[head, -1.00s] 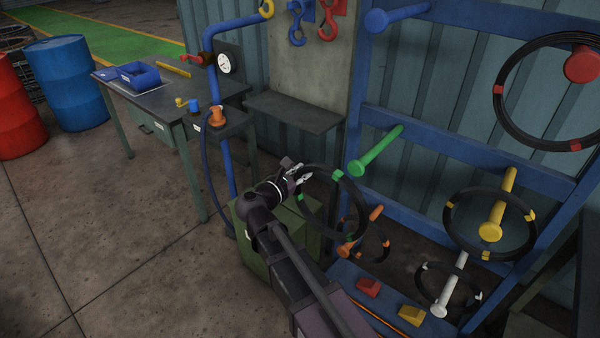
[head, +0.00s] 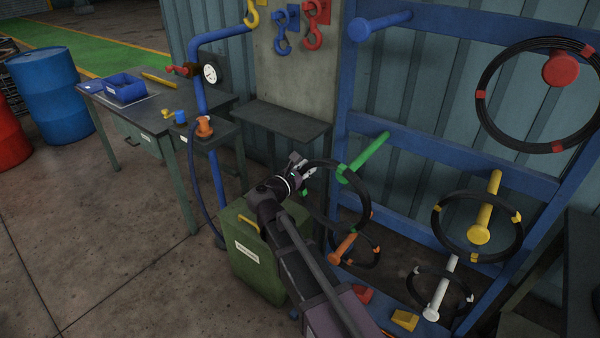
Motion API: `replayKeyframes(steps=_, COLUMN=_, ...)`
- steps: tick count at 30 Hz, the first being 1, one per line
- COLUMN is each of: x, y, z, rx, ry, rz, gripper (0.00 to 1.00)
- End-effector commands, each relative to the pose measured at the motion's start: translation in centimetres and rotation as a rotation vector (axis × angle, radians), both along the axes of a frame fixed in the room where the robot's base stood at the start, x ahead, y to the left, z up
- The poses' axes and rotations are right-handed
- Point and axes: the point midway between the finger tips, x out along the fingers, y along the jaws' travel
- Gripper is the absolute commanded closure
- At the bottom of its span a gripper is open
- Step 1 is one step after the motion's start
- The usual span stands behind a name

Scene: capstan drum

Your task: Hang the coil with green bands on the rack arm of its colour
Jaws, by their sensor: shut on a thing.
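The black coil with green bands (head: 368,199) hangs from my gripper (head: 304,172), which is shut on its upper left rim. The coil is upright, in front of the rack's left part. The green rack arm (head: 368,154) sticks out from the middle rail and bears no other coil. Its front end overlaps the coil's upper right rim in the picture. I cannot tell whether the end is inside the ring or only in line with it. The coil's lower left part is partly hidden by my arm.
The blue rack (head: 430,145) also has an empty blue arm (head: 382,25). Red (head: 560,70), yellow (head: 484,212), white (head: 440,290) and orange (head: 342,247) arms carry coils. The orange one is close below the held coil. A green cabinet (head: 240,245) stands beside my arm.

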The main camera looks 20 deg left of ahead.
Motion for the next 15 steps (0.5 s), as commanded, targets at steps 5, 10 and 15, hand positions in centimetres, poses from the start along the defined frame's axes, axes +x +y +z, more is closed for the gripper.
replayKeyframes(steps=5, x=1.6, y=-0.5, z=0.1, rx=-0.006, ry=-0.001, rz=0.000, gripper=1.00)
replayKeyframes(steps=10, x=3.1, y=-1.1, z=0.0, rx=-0.006, ry=-0.001, rz=0.000, gripper=1.00)
replayKeyframes(steps=15, x=4.5, y=-1.5, z=0.0, rx=-0.006, ry=-0.001, rz=0.000, gripper=1.00)
